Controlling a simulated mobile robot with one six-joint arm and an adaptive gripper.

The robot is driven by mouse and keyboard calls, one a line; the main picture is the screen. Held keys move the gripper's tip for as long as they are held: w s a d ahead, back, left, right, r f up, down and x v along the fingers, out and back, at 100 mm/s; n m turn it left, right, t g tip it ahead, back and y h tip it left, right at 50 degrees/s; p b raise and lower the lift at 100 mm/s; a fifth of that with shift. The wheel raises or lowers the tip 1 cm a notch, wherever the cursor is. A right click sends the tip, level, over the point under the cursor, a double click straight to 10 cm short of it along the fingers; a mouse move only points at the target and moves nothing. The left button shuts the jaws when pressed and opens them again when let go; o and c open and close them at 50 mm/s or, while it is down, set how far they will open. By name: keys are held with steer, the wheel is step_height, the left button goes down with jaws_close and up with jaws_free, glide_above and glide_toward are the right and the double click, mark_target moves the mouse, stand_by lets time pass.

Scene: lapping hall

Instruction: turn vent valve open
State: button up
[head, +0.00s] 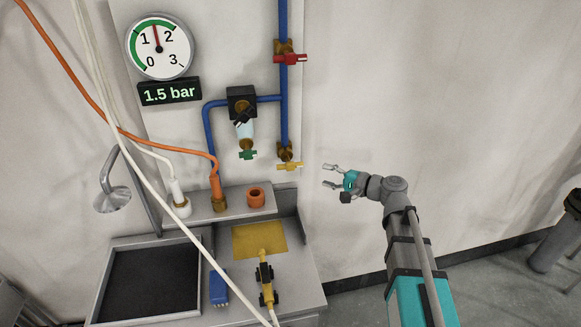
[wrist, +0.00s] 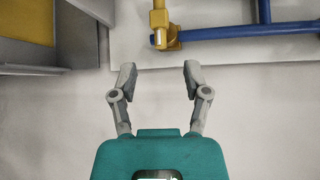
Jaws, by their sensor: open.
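No label marks the vent valve. A valve with a yellow handle (head: 291,166) sits at the lower end of the vertical blue pipe, its handle lying across the pipe. This yellow handle (wrist: 158,19) also shows at the top of the wrist view, beside its brass body. A red-handled valve (head: 291,59) is higher on the same pipe, its handle also crosswise. A small green handle (head: 248,155) is under the filter bowl. My gripper (head: 327,176) is open and empty, right of the yellow handle and apart from it. Its two fingers (wrist: 159,72) point toward that handle in the wrist view.
A gauge (head: 159,46) and a display (head: 170,92) reading 1.5 bar hang upper left. A bench (head: 305,285) below holds a yellow-and-black tool (head: 265,282), a blue block (head: 218,290) and hose fittings. Hoses cross the left side. The wall right of the panel is clear.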

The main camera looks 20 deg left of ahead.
mark_target(293, 167)
steer(key=b+x, duration=0.2)
steer(key=x, duration=1.1)
steer(key=shift+w+a, duration=0.2)
steer(key=shift+a, duration=0.15)
steer(key=shift+d+f, duration=0.1)
jaws_close()
